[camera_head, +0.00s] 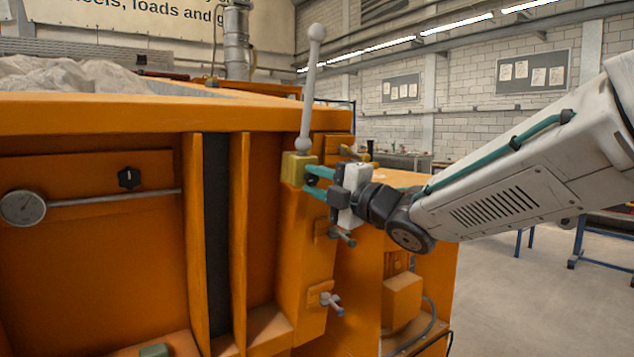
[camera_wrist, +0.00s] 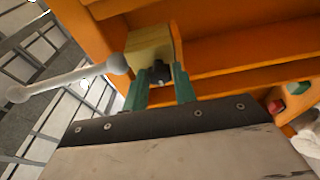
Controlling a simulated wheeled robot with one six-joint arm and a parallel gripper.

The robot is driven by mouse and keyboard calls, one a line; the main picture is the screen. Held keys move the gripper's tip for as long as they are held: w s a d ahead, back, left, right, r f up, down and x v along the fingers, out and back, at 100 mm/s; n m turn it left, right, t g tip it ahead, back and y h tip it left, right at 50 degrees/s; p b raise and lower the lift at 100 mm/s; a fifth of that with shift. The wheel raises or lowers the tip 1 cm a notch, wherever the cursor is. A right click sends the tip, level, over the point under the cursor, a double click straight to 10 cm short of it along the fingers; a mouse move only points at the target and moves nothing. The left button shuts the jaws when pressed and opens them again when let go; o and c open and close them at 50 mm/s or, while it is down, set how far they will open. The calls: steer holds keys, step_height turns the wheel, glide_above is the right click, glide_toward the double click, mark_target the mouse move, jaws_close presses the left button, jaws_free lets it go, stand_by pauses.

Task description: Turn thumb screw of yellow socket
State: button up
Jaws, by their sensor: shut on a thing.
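The yellow socket (camera_head: 297,168) is a small block on the upper corner of the orange sandbed; it also shows in the wrist view (camera_wrist: 148,48). A pale grey rod with ball ends (camera_head: 309,95) stands up from it, tilted slightly right. The dark thumb screw (camera_wrist: 159,74) sticks out of the socket's face towards my gripper. My gripper (camera_head: 312,180) reaches in from the right, its teal fingers at the socket's side. In the wrist view the fingers lie on both sides of the screw, shut on it. The screw is hidden in the head view.
Below my gripper, a grey thumb screw (camera_head: 332,302) and another small clamp (camera_head: 342,236) stick out of the orange frame. Sand (camera_head: 75,75) fills the bed top. Open floor lies at right.

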steer(key=m+t, duration=0.1)
steer(key=m, duration=0.3)
steer(key=shift+f+m+y, duration=0.1)
steer(key=shift+m+y, duration=0.2)
steer(key=m+t, duration=0.1)
steer(key=m, duration=0.4)
steer(key=m+t, duration=0.1)
steer(key=m, duration=0.2)
steer(key=m+t+h, duration=0.1)
steer(key=m, duration=0.1)
steer(key=shift+a+m, duration=0.1)
steer(key=shift+m, duration=0.3)
steer(key=shift+m+t+h, duration=0.6)
steer(key=shift+m+h, duration=0.1)
steer(key=shift+m, duration=1.5)
steer(key=shift+f+m, duration=0.1)
steer(key=shift+m, duration=0.2)
steer(key=o, duration=0.9)
steer(key=shift+s, duration=0.1)
steer(key=v, duration=0.7)
steer(key=shift+s+f, duration=0.1)
steer(key=shift+s, duration=0.15)
